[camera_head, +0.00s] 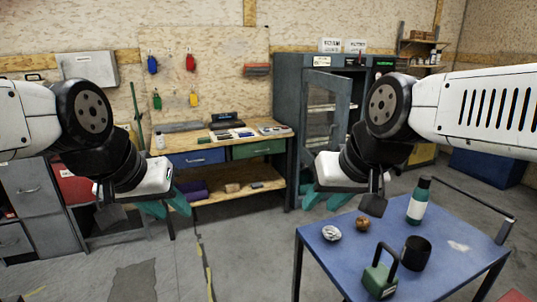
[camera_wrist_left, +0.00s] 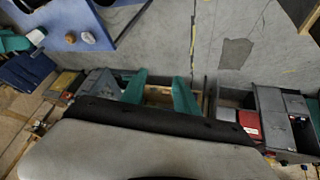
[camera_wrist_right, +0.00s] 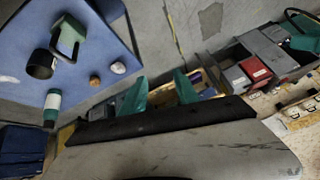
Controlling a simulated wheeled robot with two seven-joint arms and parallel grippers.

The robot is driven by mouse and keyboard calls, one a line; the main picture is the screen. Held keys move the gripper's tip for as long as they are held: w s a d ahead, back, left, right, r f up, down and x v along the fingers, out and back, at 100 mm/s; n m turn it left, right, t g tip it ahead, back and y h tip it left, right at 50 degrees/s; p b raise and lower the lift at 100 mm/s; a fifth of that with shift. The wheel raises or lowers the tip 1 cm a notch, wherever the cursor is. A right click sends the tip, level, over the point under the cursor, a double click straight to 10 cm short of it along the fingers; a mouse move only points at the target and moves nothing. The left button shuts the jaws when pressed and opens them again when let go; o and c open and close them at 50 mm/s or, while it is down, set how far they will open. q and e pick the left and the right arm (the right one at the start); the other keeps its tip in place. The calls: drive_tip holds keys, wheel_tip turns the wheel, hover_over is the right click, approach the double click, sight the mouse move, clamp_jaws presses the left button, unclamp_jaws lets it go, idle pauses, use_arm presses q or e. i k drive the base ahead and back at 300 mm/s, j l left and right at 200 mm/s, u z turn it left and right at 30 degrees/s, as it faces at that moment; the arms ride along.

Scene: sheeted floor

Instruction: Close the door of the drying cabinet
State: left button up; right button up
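The drying cabinet (camera_head: 289,98) is a tall grey cabinet against the back wall, right of the workbench. Its door (camera_head: 325,108), grey with a window, stands open and swung out toward me. My right arm covers part of the cabinet's right side. My left gripper (camera_head: 164,207), with green fingers, hangs in front of the workbench, well short of it. Its fingers are apart and empty in the left wrist view (camera_wrist_left: 160,90). My right gripper (camera_head: 327,200) hangs in front of the cabinet, below the door in the picture. Its fingers are apart and empty in the right wrist view (camera_wrist_right: 160,92).
The workbench (camera_head: 215,157) stands left of the cabinet. Grey floor between is clear.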

sight(341, 86)
drive_tip(key=i+j+z, duration=0.45)
drive_tip(key=i, duration=0.15)
drive_tip(key=i+j+z, duration=0.5)
drive_tip(key=j, duration=0.2)
drive_tip(key=i+j+u, duration=0.15)
drive_tip(key=i+j, duration=0.7)
drive_tip(key=i, duration=0.15)
